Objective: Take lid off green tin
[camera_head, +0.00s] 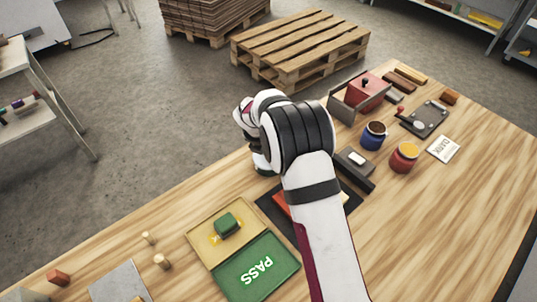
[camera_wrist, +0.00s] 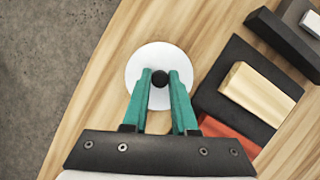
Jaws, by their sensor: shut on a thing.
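In the wrist view, my gripper (camera_wrist: 160,82) has its teal fingers closed on a black round knob (camera_wrist: 159,77) at the middle of a white round lid (camera_wrist: 140,62). The lid hides whatever is directly under it. I see no green tin wall there, and cannot tell whether the lid rests on a tin or is clear of it. In the head view, my own arm covers most of this spot. A small green block-like thing (camera_head: 228,222) sits on a yellow panel (camera_head: 205,235) at the front left; I cannot tell if it is a tin.
A dark mat (camera_wrist: 226,62) with a pale wooden block (camera_wrist: 260,92) and an orange-red block (camera_wrist: 228,133) lies right of the lid. A green PASS panel (camera_head: 275,284) adjoins the yellow one. Blue (camera_head: 373,141) and red (camera_head: 403,160) pots stand further right. The table edge is close on the left.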

